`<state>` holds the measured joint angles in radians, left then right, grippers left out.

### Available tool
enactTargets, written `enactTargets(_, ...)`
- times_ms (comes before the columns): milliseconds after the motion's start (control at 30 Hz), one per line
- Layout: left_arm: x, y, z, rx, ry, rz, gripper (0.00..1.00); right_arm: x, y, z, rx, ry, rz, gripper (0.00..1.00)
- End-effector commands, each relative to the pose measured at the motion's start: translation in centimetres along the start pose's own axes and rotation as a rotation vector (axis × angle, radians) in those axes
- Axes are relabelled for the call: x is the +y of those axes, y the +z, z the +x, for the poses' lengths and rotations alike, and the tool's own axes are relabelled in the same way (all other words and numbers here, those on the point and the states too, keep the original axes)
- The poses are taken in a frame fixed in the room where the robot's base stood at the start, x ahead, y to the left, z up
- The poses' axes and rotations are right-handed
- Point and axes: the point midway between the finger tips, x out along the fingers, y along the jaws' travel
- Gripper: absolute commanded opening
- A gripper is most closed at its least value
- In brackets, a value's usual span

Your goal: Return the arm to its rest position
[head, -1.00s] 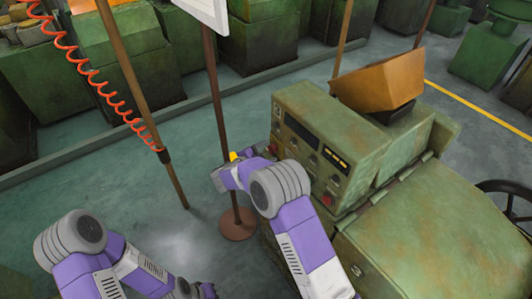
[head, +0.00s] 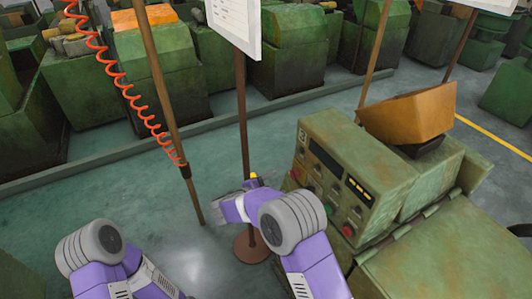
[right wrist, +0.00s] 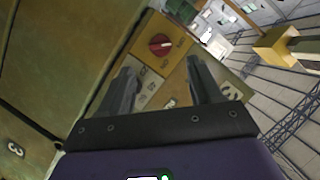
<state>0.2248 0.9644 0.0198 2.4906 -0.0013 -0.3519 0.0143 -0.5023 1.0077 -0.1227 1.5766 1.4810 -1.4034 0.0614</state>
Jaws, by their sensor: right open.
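My right arm comes up from the bottom of the head view, and my right gripper (head: 247,183) is beside the left end of the green machine's control panel (head: 330,180). A small yellow patch shows by it; I cannot tell what it is. In the right wrist view the two dark fingers of my right gripper (right wrist: 163,80) stand apart with nothing between them. Beyond them is a yellow-brown panel with a red knob (right wrist: 159,45). My left arm (head: 95,255) is at the lower left of the head view; its gripper is not visible.
A brown post with a round base (head: 251,246) and a white sign (head: 233,25) stands close to my right gripper. Another brown pole (head: 165,100) with a red coiled cable (head: 110,75) is left of it. Open floor (head: 90,185) lies at the left.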

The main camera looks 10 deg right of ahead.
Motion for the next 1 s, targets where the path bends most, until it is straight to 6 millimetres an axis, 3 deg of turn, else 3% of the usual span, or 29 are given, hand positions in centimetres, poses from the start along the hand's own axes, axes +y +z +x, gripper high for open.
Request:
enactTargets(167,0.0,0.0,0.1,0.000,0.000,0.000,0.00,0.4,0.2,0.4,-0.009,-0.005,-0.014,0.64)
enactTargets(267,-0.2,0.0,0.6,0.000,0.000,0.000,0.00,2.0,1.4,2.1,-0.059,-0.031,-0.079,0.64)
enactTargets(367,-0.5,-0.1,1.4,0.000,0.000,0.000,0.00,5.6,3.9,4.5,-0.181,-0.075,-0.209,0.64)
enactTargets(433,-0.8,-0.1,2.0,0.000,0.000,0.000,0.00,9.4,6.1,5.8,-0.309,-0.103,-0.326,0.64)
enactTargets(533,-1.1,-0.1,2.9,0.000,0.000,0.000,0.00,15.9,9.1,6.2,-0.528,-0.127,-0.496,0.64)
enactTargets(667,-1.5,-0.2,4.0,0.000,0.000,0.000,0.00,25.3,11.5,3.8,-0.843,-0.132,-0.692,0.64)
enactTargets(800,-1.9,-0.2,5.0,0.000,0.000,0.000,0.00,34.3,11.6,-1.4,-1.179,-0.128,-0.854,0.64)
enactTargets(900,-2.0,-0.2,5.5,0.000,0.000,0.000,0.00,38.9,10.6,-5.2,-1.376,-0.130,-0.929,0.64)
enactTargets(1000,-2.2,-0.2,5.8,0.000,0.000,0.000,0.00,41.8,9.3,-8.1,-1.518,-0.133,-0.976,0.64)
